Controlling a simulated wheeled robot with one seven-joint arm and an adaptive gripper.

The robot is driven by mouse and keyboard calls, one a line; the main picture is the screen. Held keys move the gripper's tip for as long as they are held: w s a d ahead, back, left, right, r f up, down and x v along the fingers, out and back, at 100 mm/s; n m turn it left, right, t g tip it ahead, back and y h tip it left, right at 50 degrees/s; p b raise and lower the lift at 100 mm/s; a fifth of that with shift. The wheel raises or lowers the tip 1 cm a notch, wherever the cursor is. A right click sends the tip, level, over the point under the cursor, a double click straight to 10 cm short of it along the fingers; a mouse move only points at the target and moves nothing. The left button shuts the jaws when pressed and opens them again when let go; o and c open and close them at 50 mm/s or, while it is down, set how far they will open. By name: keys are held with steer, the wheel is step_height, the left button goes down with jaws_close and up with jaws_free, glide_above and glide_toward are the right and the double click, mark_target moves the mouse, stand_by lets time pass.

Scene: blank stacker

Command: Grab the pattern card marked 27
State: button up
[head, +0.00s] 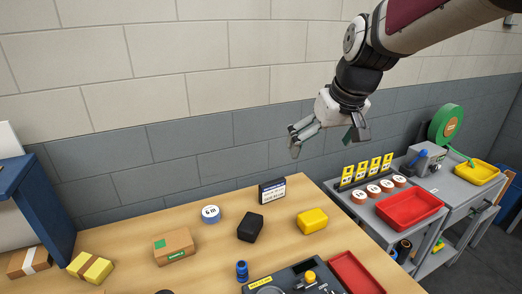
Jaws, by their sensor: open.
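Several yellow cards (368,168) stand upright in a row on a dark rack at the back of a grey cart on the right. Their printed marks are too small to read, so I cannot tell which one is 27. My gripper (328,140) is open and empty. In the picture it is up and left of the cards, apart from them, in front of the grey wall.
Round brown discs with white labels (372,190) lie in front of the cards, beside a red tray (409,207). A wooden table (212,256) holds a cardboard box (174,246), a black block (250,227) and a yellow block (312,221). A green reel (446,124) stands farther right.

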steer(key=w+a+f+n, duration=0.1)
steer(key=w+a+f, duration=0.2)
steer(key=w+f, duration=0.85)
steer(key=n+b, duration=0.1)
steer(key=b, duration=0.1)
glide_toward(273, 189)
steer(key=shift+n+g+y, duration=0.3)
steer(key=shift+g, duration=0.1)
steer(key=b+x, duration=0.1)
steer(key=x, duration=0.3)
steer(key=w+b+x, duration=0.1)
steer(key=x, duration=0.1)
steer(key=shift+w+d+b, duration=0.15)
steer(key=shift+d+b, duration=0.05)
steer(key=shift+b, duration=0.15)
steer(key=b+x, duration=0.2)
steer(key=x, duration=0.3)
steer(key=shift+w+d, duration=0.1)
steer(key=shift+w, duration=0.1)
steer(key=shift+r, duration=0.1)
steer(key=c, duration=1)
